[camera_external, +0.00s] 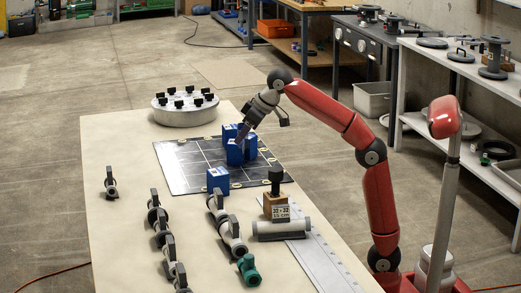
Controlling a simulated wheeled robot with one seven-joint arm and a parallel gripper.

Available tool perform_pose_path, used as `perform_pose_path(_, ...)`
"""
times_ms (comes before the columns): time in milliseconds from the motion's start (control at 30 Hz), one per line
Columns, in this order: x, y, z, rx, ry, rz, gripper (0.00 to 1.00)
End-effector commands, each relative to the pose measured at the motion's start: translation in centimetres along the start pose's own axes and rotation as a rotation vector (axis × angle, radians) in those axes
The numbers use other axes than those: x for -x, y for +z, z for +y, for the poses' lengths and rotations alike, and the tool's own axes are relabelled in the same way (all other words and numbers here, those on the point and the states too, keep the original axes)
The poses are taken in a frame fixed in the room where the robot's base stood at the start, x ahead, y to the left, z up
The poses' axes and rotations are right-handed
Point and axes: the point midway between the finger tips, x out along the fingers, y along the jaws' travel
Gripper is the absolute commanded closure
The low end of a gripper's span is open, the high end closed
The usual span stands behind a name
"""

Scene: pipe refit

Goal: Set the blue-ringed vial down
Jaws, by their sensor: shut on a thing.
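No blue-ringed vial can be made out. My gripper (241,138) points down over a close group of blue blocks on the dark gridded mat (182,166). It is shut on what looks like the front blue block (235,155) of this group; its fingertips are small and partly merge with the blocks. I cannot tell whether that block touches the mat. Another blue block (218,179) stands apart, nearer the mat's front edge.
A round grey flange (184,115) with black knobs stands behind the mat. Several grey valves (159,220), a green fitting (248,270), a pipe piece (283,229) and a wooden block (275,206) with a black knob stand in front. The mat's left half is bare.

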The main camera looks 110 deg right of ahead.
Motion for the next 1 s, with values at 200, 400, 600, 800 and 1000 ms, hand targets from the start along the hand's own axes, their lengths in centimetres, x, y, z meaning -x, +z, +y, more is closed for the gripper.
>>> perform_pose_path(200, -4.3, 2.9, 0.1, 0.000, 0.001, -0.002, 0.92)
perform_pose_path(400, -5.6, 3.6, 0.0, 0.001, 0.000, 0.000, 0.92)
perform_pose_path(600, -8.0, 5.2, 0.0, 0.000, 0.001, -0.001, 0.92)
perform_pose_path(800, -8.3, 5.3, 0.0, 0.001, 0.000, 0.001, 0.92)
perform_pose_path(1000, -8.4, 5.4, 0.0, 0.001, 0.000, 0.001, 0.92)
